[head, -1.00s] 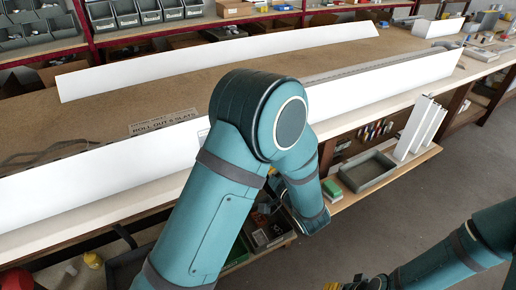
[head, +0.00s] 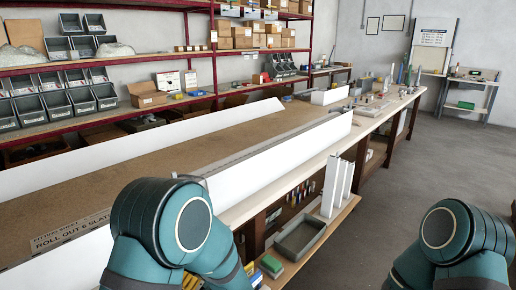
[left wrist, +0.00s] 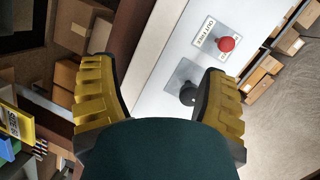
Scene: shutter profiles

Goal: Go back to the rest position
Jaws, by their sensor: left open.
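My left gripper (left wrist: 158,66) shows in the left wrist view, its two yellow-padded fingers wide apart with nothing between them. Behind the gap is a pale panel with a red button (left wrist: 226,44) and a dark knob (left wrist: 188,94). In the head view my left arm is bent at the lower left, in front of the worktable (head: 232,214); its gripper cannot be made out there. My right arm stands at the lower right over the floor, and its gripper is out of view.
Long white profiles (head: 280,155) lie along the worktable. Below its front edge, a shelf carries a grey tray (head: 300,238) and upright white pieces (head: 337,188). Red racks with grey bins (head: 55,105) stand behind. The grey floor (head: 440,160) at right is clear.

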